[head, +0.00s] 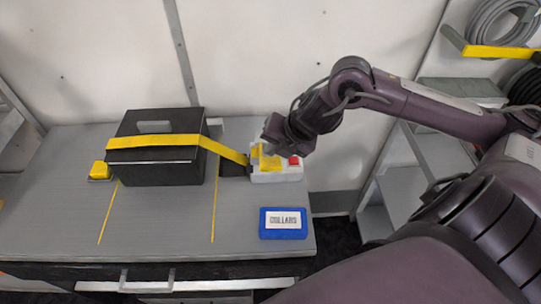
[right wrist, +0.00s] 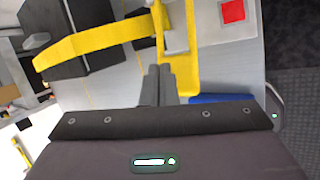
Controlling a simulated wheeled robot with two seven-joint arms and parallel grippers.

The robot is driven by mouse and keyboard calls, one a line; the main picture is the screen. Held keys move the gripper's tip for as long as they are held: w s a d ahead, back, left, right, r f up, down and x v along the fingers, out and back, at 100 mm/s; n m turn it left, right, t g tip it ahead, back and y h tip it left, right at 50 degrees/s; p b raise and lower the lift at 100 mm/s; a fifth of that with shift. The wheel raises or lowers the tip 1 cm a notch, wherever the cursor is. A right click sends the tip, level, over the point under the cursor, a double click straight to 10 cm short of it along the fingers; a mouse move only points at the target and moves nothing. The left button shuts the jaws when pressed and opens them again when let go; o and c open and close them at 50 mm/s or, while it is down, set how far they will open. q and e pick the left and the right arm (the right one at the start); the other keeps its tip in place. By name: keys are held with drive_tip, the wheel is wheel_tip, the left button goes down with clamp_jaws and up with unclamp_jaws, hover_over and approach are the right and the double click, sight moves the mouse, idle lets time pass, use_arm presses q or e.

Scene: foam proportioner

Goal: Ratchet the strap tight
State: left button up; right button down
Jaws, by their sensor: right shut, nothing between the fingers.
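A yellow strap (head: 170,141) runs over a black box (head: 160,173) on the grey table and down to the ratchet unit on the right. The ratchet unit (head: 278,176) has a pale base, a yellow handle (head: 265,161) and a red square (head: 294,160). My right gripper (head: 270,139) is just above the unit, beside the yellow handle. In the right wrist view its fingers (right wrist: 158,86) are shut and empty, in front of the yellow handle (right wrist: 184,60). I cannot tell whether they touch it. The strap also shows there (right wrist: 95,43). My left gripper is not in view.
A blue box labelled COLLARS (head: 283,223) sits at the table's front right. A small yellow block (head: 100,171) is left of the black box. Yellow lines mark the table (head: 150,235), whose front middle is clear. Shelves with coiled hoses (head: 500,25) stand at the right.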

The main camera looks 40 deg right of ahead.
drive_tip(key=r+p, duration=0.1)
drive_tip(key=w+r+p, duration=0.1)
drive_tip(key=r+p, duration=0.2)
drive_tip(key=shift+w+d+r, duration=0.2)
drive_tip(key=shift+d+r, duration=0.2)
drive_tip(key=shift+f, duration=0.1)
idle(0.3)
idle(2.1)
